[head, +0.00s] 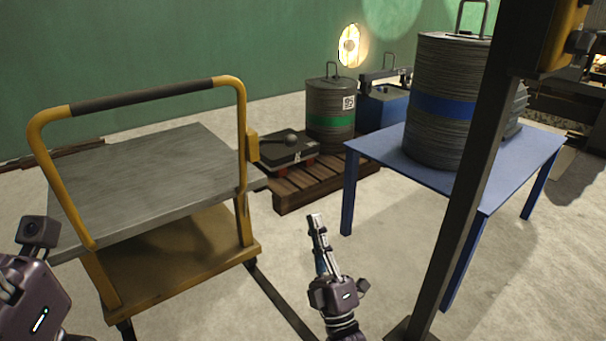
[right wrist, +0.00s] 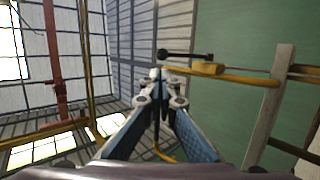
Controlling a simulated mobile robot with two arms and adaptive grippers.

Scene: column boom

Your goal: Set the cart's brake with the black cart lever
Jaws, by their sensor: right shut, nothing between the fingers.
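The cart (head: 160,165) stands at left, with a yellow frame, a grey top deck and a lower deck. The black cart lever (head: 272,141) sticks out to the right, roughly level, from a yellow box (head: 253,146) on the cart's right upright, and ends in a round knob. The lever (right wrist: 185,55) also shows in the right wrist view, just beyond my fingertips. My right gripper (head: 316,218) is shut and empty, below and right of the lever and apart from it. My left gripper's housing (head: 32,295) is at the lower left edge; its fingertips are not seen.
A blue table (head: 375,147) with a large ribbed drum (head: 443,125) stands at right. Behind the lever, a pallet (head: 290,192) bears a smaller drum (head: 330,132). A dark post (head: 470,190) crosses the right side. Floor is open between cart and table.

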